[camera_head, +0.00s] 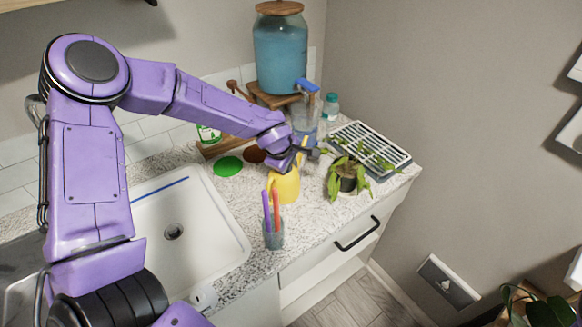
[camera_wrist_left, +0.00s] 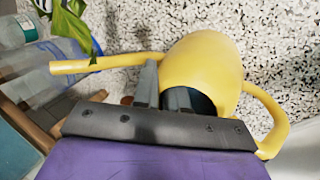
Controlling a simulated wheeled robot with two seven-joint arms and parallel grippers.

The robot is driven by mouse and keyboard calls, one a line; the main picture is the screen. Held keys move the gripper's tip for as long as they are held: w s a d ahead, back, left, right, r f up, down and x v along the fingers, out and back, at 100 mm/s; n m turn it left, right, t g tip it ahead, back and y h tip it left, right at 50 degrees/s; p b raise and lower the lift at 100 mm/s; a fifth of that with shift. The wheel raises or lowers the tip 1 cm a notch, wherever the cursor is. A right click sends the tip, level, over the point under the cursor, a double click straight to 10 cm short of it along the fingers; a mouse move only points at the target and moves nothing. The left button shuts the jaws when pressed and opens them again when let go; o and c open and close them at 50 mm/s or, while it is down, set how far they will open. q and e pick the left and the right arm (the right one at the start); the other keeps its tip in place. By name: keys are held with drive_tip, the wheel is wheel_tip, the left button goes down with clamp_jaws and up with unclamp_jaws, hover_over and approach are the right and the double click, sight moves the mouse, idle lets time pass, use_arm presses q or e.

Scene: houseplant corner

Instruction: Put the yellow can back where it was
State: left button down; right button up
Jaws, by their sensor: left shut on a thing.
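The yellow can (camera_head: 285,187) is a watering can with a spout and a loop handle. It appears upright over the speckled counter, in front of the discs; I cannot tell whether its base touches the counter. My left gripper (camera_head: 291,160) reaches down to its top and is shut on it. In the left wrist view the can (camera_wrist_left: 205,62) fills the middle, its spout to the left and its handle to the right. The gripper's fingers (camera_wrist_left: 165,92) are at the rim of its dark opening. My right gripper is not in view.
A cup with pens (camera_head: 273,233) stands just in front of the can. A drooping potted plant (camera_head: 347,178) and a slatted rack (camera_head: 372,143) are to the right. A green disc (camera_head: 228,166), a brown disc (camera_head: 254,155) and a blue dispenser (camera_head: 280,55) lie behind. The sink (camera_head: 215,225) is left.

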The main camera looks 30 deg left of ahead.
use_arm(q)
drive_tip(key=shift+w, duration=0.15)
drive_tip(key=shift+d, duration=0.15)
drive_tip(key=shift+s, duration=0.2)
drive_tip(key=c, duration=1.2)
unclamp_jaws()
drive_tip(key=shift+f, duration=0.15)
drive_tip(key=v, duration=1.2)
